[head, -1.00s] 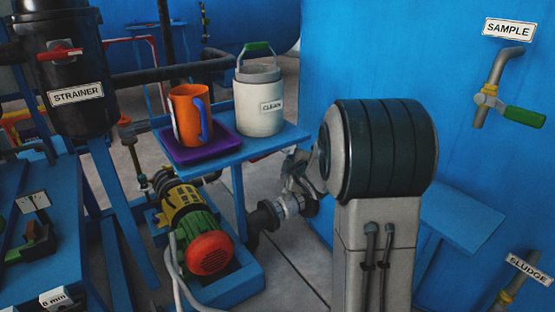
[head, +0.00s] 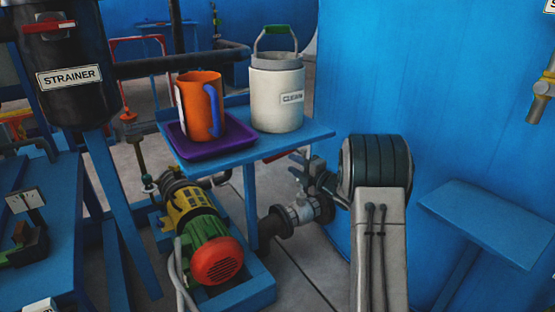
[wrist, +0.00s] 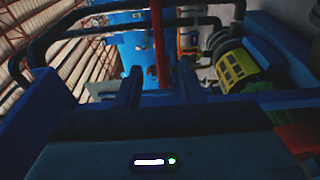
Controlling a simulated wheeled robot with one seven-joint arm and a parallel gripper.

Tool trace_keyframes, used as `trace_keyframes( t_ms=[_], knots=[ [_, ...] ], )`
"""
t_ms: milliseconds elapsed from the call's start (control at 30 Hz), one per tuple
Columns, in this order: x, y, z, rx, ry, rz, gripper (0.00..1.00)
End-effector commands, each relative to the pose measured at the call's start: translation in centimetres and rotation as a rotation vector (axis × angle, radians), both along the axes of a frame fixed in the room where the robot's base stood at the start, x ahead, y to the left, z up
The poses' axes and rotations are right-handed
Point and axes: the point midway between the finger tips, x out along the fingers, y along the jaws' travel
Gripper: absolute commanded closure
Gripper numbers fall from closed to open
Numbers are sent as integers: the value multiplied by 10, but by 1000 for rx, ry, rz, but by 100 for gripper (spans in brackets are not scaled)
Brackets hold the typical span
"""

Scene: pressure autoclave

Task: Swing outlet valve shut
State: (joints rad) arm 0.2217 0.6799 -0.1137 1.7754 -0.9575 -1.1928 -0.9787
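A grey flanged valve body (head: 299,212) sits on the dark pipe behind the pump, low beside the blue tank; I take it to be the outlet valve, but no label shows. Its handle cannot be told apart from the grey metal parts of my gripper (head: 312,168), which is just above it, partly hidden by my arm. In the wrist view my gripper's two dark fingers (wrist: 158,85) stand apart. A red upright bar (wrist: 160,45) shows between them; I cannot tell whether it is a lever or background, or whether they touch it.
A blue shelf (head: 318,132) above the valve carries a purple tray (head: 180,152), an orange mug (head: 203,105) and a white CLEAN canister (head: 277,98). The pump (head: 213,250) lies left below. The blue tank (head: 430,90) and a blue panel (head: 490,220) are at right.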

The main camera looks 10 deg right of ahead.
Motion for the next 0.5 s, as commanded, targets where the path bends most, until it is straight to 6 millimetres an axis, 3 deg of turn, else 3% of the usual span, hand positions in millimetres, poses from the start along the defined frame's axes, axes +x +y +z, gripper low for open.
trace_keyframes(
  t_ms=[200,500],
  knots=[
    [40,28,-3,0,0,5,65],
    [68,45,-1,0,1,4,65]
  ],
)
